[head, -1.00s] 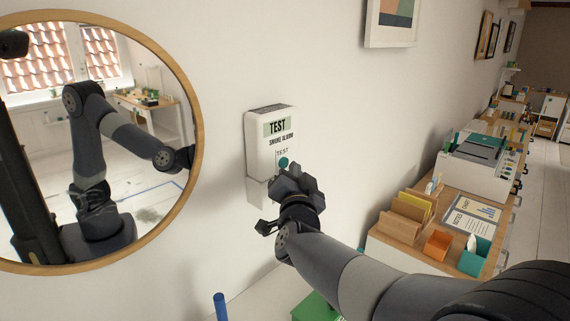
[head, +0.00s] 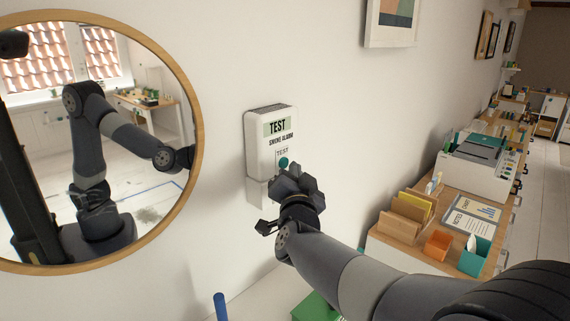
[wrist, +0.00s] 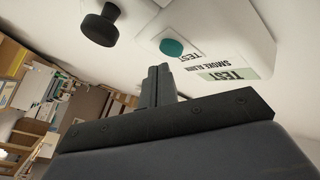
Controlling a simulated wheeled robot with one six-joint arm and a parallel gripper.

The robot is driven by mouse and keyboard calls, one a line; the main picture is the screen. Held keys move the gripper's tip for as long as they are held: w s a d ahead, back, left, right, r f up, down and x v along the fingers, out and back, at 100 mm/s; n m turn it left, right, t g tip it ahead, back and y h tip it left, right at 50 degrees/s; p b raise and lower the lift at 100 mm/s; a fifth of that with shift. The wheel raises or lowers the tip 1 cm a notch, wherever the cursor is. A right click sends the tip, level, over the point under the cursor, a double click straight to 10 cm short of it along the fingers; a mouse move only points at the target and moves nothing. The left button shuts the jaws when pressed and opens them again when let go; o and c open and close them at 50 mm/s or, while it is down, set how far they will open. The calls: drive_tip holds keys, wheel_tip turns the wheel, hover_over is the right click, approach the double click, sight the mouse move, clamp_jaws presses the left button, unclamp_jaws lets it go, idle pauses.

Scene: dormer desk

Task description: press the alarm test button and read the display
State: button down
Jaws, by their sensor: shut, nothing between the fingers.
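The smoke alarm (head: 257,145) is a white box on the wall, its lower part partly hidden behind my gripper in the head view. Its display (head: 278,127) reads "TEST", with "SMOKE ALARM" printed below. The round teal test button (head: 283,162) shows just above my gripper (head: 287,178). In the wrist view, the teal button (wrist: 172,47) and the display (wrist: 236,75) appear upside down. There, my gripper's closed fingers (wrist: 158,75) point up toward the alarm, just below and left of the button. They look empty. I cannot tell whether they touch the alarm.
A dark round knob (wrist: 101,24) stands beside the alarm in the wrist view. A round wood-framed mirror (head: 196,110) hangs to the left, reflecting my arm. A desk with wooden dividers (head: 404,217), an orange box (head: 437,246) and a teal box (head: 474,256) stands to the right.

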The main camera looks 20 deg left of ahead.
drive_tip(key=shift+a, duration=0.1)
drive_tip(key=shift+w+a, duration=0.2)
drive_tip(key=shift+a, duration=0.05)
idle(0.3)
drive_tip(key=shift+w+a, duration=0.15)
drive_tip(key=shift+a, duration=0.25)
idle(0.6)
drive_tip(key=shift+d, duration=0.1)
drive_tip(key=shift+s+d+b, duration=0.35)
drive_tip(key=shift+d+b, duration=0.05)
drive_tip(key=shift+d, duration=0.25)
drive_tip(key=shift+d, duration=0.1)
drive_tip(key=d+b, duration=0.1)
drive_tip(key=s+d+b, duration=0.1)
drive_tip(key=d, duration=0.1)
drive_tip(key=s+d, duration=0.1)
drive_tip(key=shift+d+b, duration=0.25)
drive_tip(key=shift+b, duration=0.15)
